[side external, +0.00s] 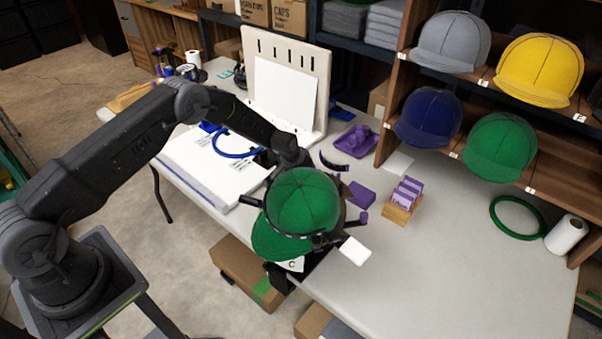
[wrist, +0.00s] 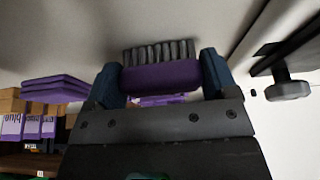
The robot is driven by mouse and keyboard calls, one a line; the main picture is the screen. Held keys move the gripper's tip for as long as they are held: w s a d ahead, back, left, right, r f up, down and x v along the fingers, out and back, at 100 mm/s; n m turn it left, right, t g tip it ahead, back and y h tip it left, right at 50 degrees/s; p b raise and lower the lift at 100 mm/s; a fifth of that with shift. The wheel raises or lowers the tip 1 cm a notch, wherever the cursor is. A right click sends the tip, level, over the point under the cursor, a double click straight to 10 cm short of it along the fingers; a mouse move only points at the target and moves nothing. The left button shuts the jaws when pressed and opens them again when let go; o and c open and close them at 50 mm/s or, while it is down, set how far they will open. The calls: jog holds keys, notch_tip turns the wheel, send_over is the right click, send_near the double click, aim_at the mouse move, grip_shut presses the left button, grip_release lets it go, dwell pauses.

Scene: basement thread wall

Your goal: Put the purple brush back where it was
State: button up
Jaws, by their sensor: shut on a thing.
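The purple brush (wrist: 160,77) with dark bristles is between the two blue fingers of my gripper (wrist: 163,72) in the wrist view. My gripper is shut on its purple body, and the bristles point away from the gripper's palm. In the side view my wrist is above the table, behind a green cap (side external: 303,203) on a dark stand. The cap and stand hide most of my gripper there, so I cannot make out the brush clearly in that view.
Purple pads (side external: 361,194) and a wooden holder of purple cards (side external: 403,200) are right of the cap. A purple tray (side external: 354,143) sits farther back. A white upright board (side external: 284,90) stands behind. Caps fill the right shelf. The table's front right is mostly clear.

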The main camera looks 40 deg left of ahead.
jog(key=shift+f, duration=0.15)
jog(key=o, duration=0.8)
jog(key=s+d+f+v, duration=0.1)
jog(key=s+d+v, duration=0.1)
jog(key=v, duration=1.8)
jog(key=s+d+f+v, duration=0.1)
jog(key=s+d+v, duration=0.1)
jog(key=v, duration=1.8)
jog(key=s+r, duration=0.2)
jog(key=s, duration=0.9)
jog(key=s+r+t, duration=0.1)
jog(key=s+r, duration=0.1)
jog(key=s, duration=0.9)
jog(key=shift+d+r, duration=0.3)
jog(key=shift+d, duration=0.15)
